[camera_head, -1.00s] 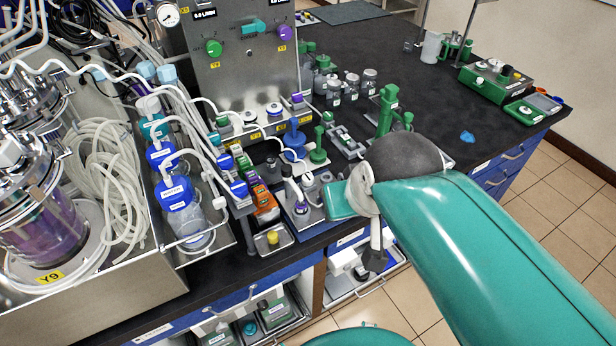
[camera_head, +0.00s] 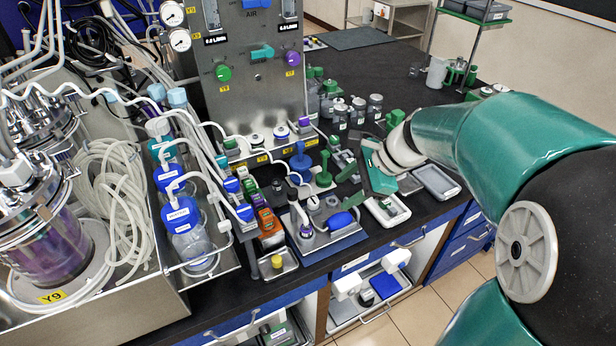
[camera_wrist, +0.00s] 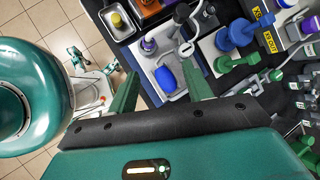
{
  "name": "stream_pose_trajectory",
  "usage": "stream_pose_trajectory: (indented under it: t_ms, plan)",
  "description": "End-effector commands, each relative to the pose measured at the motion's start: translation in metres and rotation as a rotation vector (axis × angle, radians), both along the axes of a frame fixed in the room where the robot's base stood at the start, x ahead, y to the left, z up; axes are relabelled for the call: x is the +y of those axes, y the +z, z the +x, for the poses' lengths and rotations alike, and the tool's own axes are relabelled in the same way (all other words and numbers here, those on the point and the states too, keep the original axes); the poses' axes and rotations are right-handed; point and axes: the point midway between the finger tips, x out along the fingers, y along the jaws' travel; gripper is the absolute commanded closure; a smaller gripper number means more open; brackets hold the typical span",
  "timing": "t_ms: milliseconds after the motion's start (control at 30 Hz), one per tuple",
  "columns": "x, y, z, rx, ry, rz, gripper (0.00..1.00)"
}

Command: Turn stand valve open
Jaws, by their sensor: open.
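My gripper (camera_head: 374,170) is over the front of the bench, to the right of a small metal tray stand (camera_head: 318,236). In the wrist view its two green fingers (camera_wrist: 158,84) are spread apart with nothing between them. Beyond them lies the tray with a blue bulb (camera_wrist: 165,78); the bulb also shows in the head view (camera_head: 340,220). Behind it stand a blue valve-like piece (camera_head: 300,160) and a green one (camera_head: 323,170), also in the wrist view, blue (camera_wrist: 240,32) and green (camera_wrist: 228,65). I cannot tell which piece is the stand valve.
A metal panel (camera_head: 248,85) with knobs and a cyan lever (camera_head: 262,52) rises behind. Bottles with blue caps (camera_head: 182,215) and coiled hoses (camera_head: 115,200) fill the left. Glass jars (camera_head: 358,112) stand near the gripper. The bench's back right is fairly clear.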

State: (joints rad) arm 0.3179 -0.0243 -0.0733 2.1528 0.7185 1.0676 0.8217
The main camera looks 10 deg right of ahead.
Motion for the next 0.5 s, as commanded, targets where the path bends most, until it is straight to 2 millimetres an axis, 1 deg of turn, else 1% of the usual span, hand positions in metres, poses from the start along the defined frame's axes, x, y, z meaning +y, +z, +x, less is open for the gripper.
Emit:
stream_pose_trajectory:
  t_ms: [33,100,233,367,500]
  plan:
    - [-0.011,-0.01,0.012,0.05,-0.092,0.066,0.5]
    - [-0.024,-0.018,0.026,0.104,-0.206,0.151,0.5]
    - [-0.039,-0.029,0.043,0.172,-0.345,0.258,0.5]
    - [-0.043,-0.033,0.049,0.193,-0.392,0.295,0.5]
    - [-0.035,-0.042,0.053,0.195,-0.391,0.294,0.5]
